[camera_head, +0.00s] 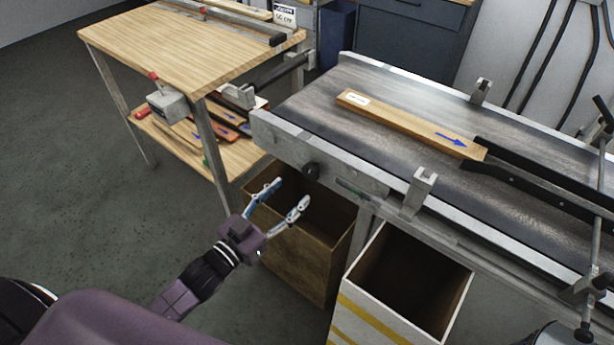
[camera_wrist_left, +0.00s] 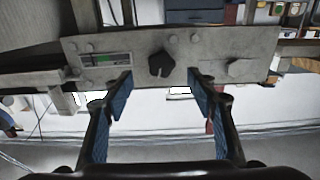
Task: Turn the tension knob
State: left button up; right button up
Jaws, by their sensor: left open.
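The tension knob (camera_head: 311,171) is a small black knob on the grey side plate of the conveyor, near its left end. In the left wrist view the black knob (camera_wrist_left: 161,65) is faceted, with a notch at its lower edge, and sits on the grey plate (camera_wrist_left: 215,50). My left gripper (camera_head: 290,190) is open and empty, just below and in front of the knob. In the left wrist view its two blue-padded fingers (camera_wrist_left: 162,90) stand apart on either side below the knob, not touching it. My right gripper is not seen.
A wooden board (camera_head: 410,122) with a blue arrow lies on the conveyor belt (camera_head: 330,97) against black guide rails. A brown bin (camera_head: 300,255) stands under the left gripper, and a white bin with yellow stripes (camera_head: 365,320) is to its right. A wooden workbench (camera_head: 190,45) stands at the left.

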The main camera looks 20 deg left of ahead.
aim_at(308, 175)
pick_arm(q)
jog(key=shift+p+x, duration=0.35)
jog(key=shift+x, duration=3.6)
jog(key=shift+a, duration=0.1)
jog(key=shift+c, duration=0.7)
jog(key=c, duration=1)
